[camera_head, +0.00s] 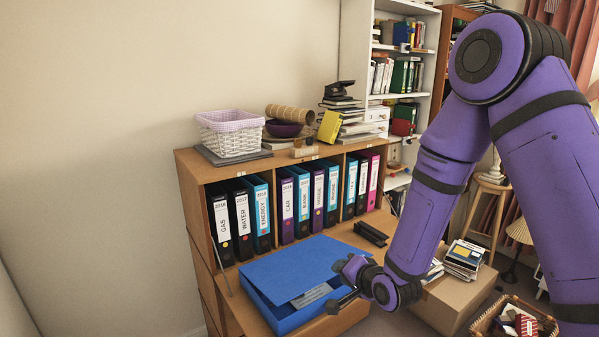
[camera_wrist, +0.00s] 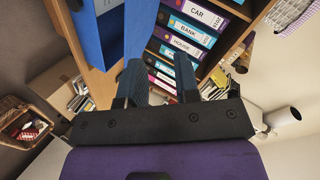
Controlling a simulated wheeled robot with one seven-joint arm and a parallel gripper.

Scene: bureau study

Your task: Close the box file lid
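The blue box file (camera_head: 283,318) lies on the wooden desk surface of the bureau. Its broad blue lid (camera_head: 305,265) lies over the box, raised at the front, and a grey label or papers (camera_head: 312,294) show in the gap beneath it. My gripper (camera_head: 338,285) is at the right front of the box file, beside the lid edge; whether it touches is unclear. In the wrist view my gripper (camera_wrist: 159,74) has its two dark fingers apart with nothing between them. Part of the blue box file (camera_wrist: 98,45) shows at the upper left there.
Upright labelled binders (camera_head: 302,200) fill the shelf behind the box file. A black object (camera_head: 370,233) lies on the desk to the right. A white basket (camera_head: 230,136) and stacked books stand on top. A cardboard box (camera_head: 458,298) and a wicker basket (camera_head: 513,318) are at right.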

